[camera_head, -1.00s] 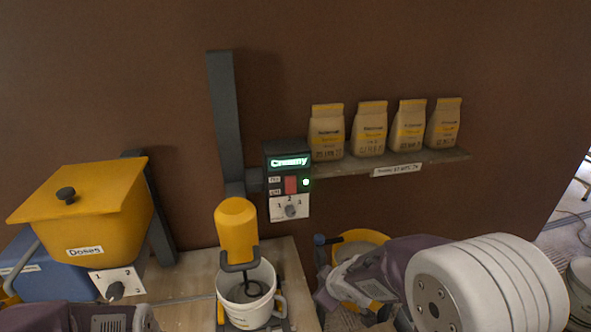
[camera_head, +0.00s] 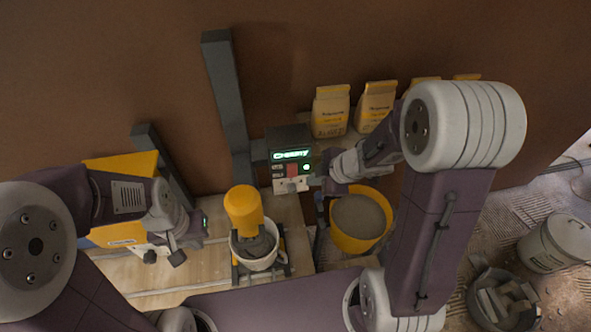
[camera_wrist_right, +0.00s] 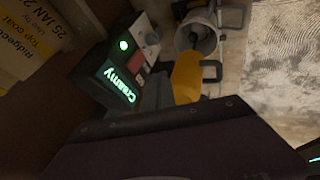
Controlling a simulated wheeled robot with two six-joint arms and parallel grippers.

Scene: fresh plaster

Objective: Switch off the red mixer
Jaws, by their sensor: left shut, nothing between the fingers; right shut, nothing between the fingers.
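A dark control box (camera_head: 289,136) on the grey post shows a lit green "Creamy" display, a red switch (camera_head: 293,171) and a green light. In the right wrist view the red switch (camera_wrist_right: 137,62), the lit display (camera_wrist_right: 117,83) and the green light (camera_wrist_right: 124,45) show clearly. The mixer head (camera_head: 243,206) is yellow, not red, and stands over a white bucket (camera_head: 262,263) of grey mix. My right gripper (camera_head: 319,182) is shut and empty, close to the box's lower right; contact cannot be told. My left gripper (camera_head: 197,228) is shut and empty, left of the mixer.
Paper bags (camera_head: 330,110) stand on the shelf right of the box, partly behind my right arm. A yellow bucket (camera_head: 344,239) of grey material is below my right gripper. A yellow dispenser (camera_head: 110,163) is behind my left arm. Buckets stand on the floor at right.

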